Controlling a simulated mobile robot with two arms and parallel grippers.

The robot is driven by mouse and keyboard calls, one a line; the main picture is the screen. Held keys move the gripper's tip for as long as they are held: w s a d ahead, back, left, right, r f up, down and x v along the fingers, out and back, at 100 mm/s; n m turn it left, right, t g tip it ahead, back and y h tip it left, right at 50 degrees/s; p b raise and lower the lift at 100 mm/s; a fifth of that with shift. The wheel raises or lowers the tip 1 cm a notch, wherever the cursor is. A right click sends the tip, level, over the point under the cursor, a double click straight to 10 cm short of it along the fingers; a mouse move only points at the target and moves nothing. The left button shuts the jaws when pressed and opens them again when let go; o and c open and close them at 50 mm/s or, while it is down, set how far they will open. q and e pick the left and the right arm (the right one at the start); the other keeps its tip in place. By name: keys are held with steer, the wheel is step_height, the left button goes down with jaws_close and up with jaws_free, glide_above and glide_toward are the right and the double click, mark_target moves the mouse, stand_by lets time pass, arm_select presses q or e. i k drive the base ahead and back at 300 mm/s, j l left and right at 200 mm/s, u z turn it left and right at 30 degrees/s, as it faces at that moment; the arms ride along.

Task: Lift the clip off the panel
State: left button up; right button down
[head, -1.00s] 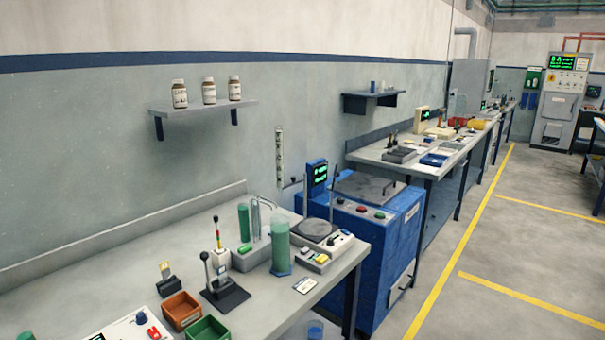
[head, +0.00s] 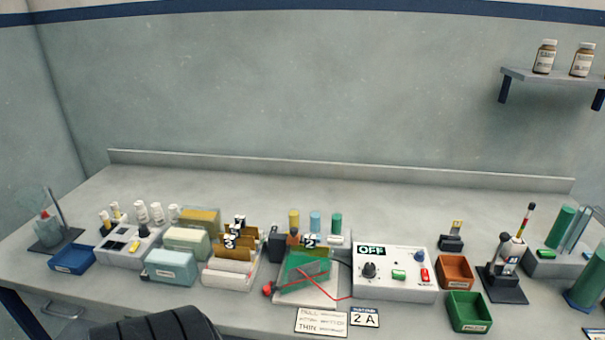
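A green panel (head: 300,272) stands tilted on a pale base near the front middle of the bench, below a marker reading 2. A thin red lead (head: 338,299) runs in front of it towards the white power box (head: 394,282), whose display reads OFF. A small red piece (head: 267,289) sits at the panel's lower left; I cannot tell whether it is the clip. A greyish shape (head: 312,268) lies across the panel's face, too small to make out.
Left of the panel stand a rack with upright cards (head: 232,273), pale boxes (head: 172,265) and a blue tray (head: 74,258). To the right are an orange bin (head: 456,271), a green bin (head: 468,312) and a lever stand (head: 503,275). The bench's back strip is clear.

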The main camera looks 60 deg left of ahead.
mark_target(293, 239)
steer(key=u, duration=1.7)
